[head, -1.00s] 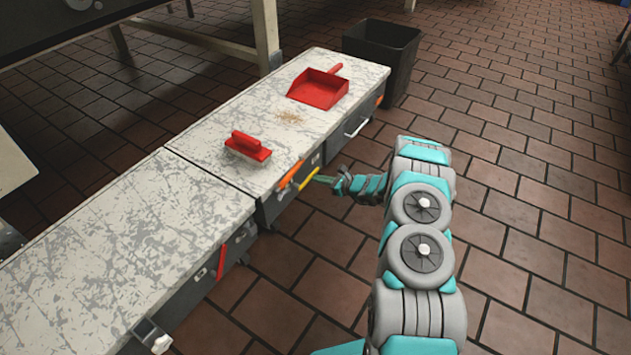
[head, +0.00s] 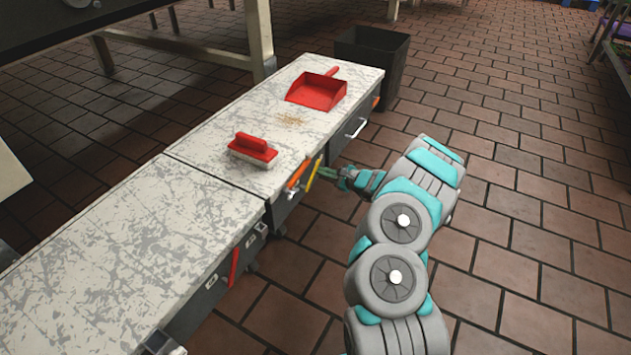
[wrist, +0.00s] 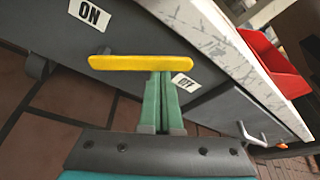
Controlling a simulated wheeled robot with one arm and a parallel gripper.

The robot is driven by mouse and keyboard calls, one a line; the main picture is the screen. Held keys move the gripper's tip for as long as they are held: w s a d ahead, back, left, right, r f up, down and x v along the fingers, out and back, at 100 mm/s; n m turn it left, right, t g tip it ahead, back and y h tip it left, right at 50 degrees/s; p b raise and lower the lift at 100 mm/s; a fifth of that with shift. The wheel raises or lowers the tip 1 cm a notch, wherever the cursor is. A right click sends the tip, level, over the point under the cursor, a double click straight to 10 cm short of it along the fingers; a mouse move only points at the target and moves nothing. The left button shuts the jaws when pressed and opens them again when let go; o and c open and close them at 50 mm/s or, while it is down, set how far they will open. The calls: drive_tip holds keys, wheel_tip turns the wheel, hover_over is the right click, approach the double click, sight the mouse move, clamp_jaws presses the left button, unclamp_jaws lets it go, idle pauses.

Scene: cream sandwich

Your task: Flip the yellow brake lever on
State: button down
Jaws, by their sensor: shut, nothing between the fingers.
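The yellow brake lever (head: 313,174) is on the side of the far cart, just right of an orange lever. In the wrist view the yellow lever (wrist: 140,62) lies crosswise in front of my fingertips. Its right end is near the OFF label (wrist: 183,80); the ON label (wrist: 89,14) is at upper left. My gripper (wrist: 161,76) is shut and empty, its green fingertips at the lever's right half. They appear at or very close to the lever; contact is not clear. In the head view my gripper (head: 328,173) is just right of the lever.
The far cart's top (head: 240,185) holds a red brush (head: 252,149), a red dustpan (head: 316,91) and crumbs (head: 290,119). The orange lever (head: 298,173) is close by. A nearer cart has a red lever (head: 234,266). A dark bin (head: 371,66) stands behind.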

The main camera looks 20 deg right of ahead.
drive_tip(key=shift+s+a+r+b, duration=0.3)
drive_tip(key=shift+a+r+b, duration=0.05)
drive_tip(key=shift+r, duration=0.2)
drive_tip(key=shift+s+a+r+b, duration=0.25)
drive_tip(key=shift+a+r+b, duration=0.05)
drive_tip(key=shift+r, duration=0.25)
drive_tip(key=shift+r, duration=0.1)
